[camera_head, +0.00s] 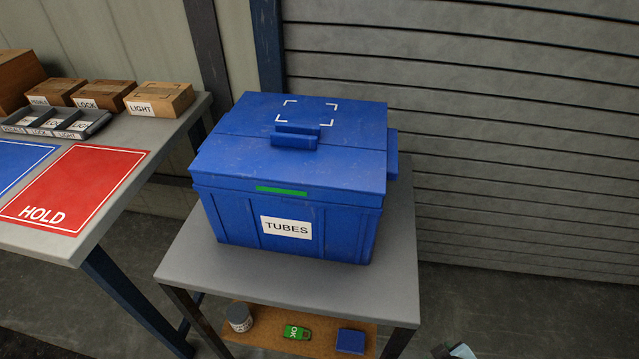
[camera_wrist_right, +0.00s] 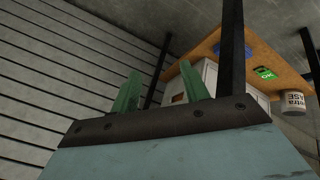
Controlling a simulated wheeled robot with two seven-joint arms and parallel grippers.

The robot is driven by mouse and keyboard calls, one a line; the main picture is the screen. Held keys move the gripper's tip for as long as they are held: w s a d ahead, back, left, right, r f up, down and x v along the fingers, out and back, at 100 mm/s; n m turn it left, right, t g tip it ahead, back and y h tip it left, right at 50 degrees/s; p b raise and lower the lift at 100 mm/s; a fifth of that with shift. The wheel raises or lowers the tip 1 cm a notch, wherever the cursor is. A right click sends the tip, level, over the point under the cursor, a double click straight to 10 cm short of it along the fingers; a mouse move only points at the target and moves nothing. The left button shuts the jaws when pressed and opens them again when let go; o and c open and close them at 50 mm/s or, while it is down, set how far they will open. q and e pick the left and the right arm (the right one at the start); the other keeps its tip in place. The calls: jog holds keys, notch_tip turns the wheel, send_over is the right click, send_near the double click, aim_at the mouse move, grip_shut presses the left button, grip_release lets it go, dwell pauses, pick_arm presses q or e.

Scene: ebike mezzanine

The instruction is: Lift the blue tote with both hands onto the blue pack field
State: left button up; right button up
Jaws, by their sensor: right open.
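The blue tote (camera_head: 290,180), labelled TUBES, stands upright with its lid shut on a small grey table (camera_head: 370,290). A handle block and white corner marks are on its lid, and a green strip is on its front edge. The blue pack field (camera_head: 22,165) is partly cut off at the left edge, on the bench (camera_head: 105,225). My right gripper (camera_wrist_right: 160,72) is open and empty in the right wrist view, below the tabletop and apart from the tote. My left gripper is not in view.
A red HOLD field (camera_head: 75,185) lies beside the blue field. Boxes (camera_head: 160,99) and a grey tray (camera_head: 55,122) stand behind. The small table's lower shelf (camera_head: 265,320) holds a can (camera_head: 239,317), a green tag (camera_head: 297,332) and a blue block (camera_head: 350,341). A slatted wall (camera_head: 500,130) stands behind.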

pick_arm(q)
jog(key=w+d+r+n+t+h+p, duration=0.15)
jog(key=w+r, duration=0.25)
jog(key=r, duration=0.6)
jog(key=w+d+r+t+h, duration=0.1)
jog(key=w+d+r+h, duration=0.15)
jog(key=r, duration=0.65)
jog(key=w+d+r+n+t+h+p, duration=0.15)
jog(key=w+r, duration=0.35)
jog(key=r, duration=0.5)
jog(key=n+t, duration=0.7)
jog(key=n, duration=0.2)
send_near(203, 152)
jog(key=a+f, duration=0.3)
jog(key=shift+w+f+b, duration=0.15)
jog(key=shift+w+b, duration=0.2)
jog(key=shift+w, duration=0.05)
pick_arm(e)
jog(key=w+a+r+n+t+y, duration=0.1)
jog(key=w+r+n+t+y, duration=0.2)
jog(key=r, duration=1)
jog(key=w+a+r+n+t+y, duration=0.2)
jog(key=w+r+n, duration=0.6)
jog(key=r, duration=0.5)
jog(key=w+a+r+n+t+y, duration=0.2)
jog(key=w+r+n+t, duration=0.3)
jog(key=r, duration=0.8)
jog(key=w+n+y, duration=0.1)
jog(key=w, duration=0.2)
jog(key=shift+r+y, duration=0.3)
